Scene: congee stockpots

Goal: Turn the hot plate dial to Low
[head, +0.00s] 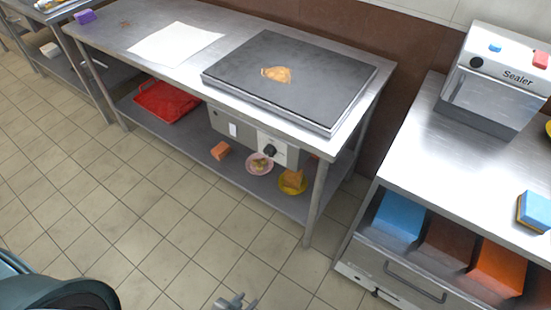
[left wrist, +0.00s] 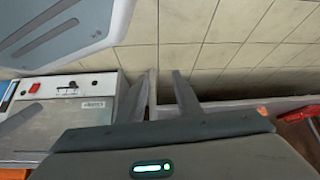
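The hot plate (head: 340,100) is a wide dark slab on a steel table, with a tan patty (head: 277,74) on top. Below the table's front edge, a grey control box (head: 234,127) carries a white panel with a round black dial (head: 270,150). The dial's markings are too small to read. My left gripper (head: 236,301) shows at the bottom edge of the head view, over the floor, well apart from the dial. In the left wrist view its two fingers (left wrist: 163,88) stand apart with nothing between them. My right gripper is not in view.
The lower shelf holds a red tray (head: 165,102), an orange block (head: 220,150), a pink plate (head: 260,165) and a yellow bowl (head: 292,187). A steel counter with a sealer (head: 495,75) stands right. Tiled floor before the table is clear. The wrist view shows a switch panel (left wrist: 70,88).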

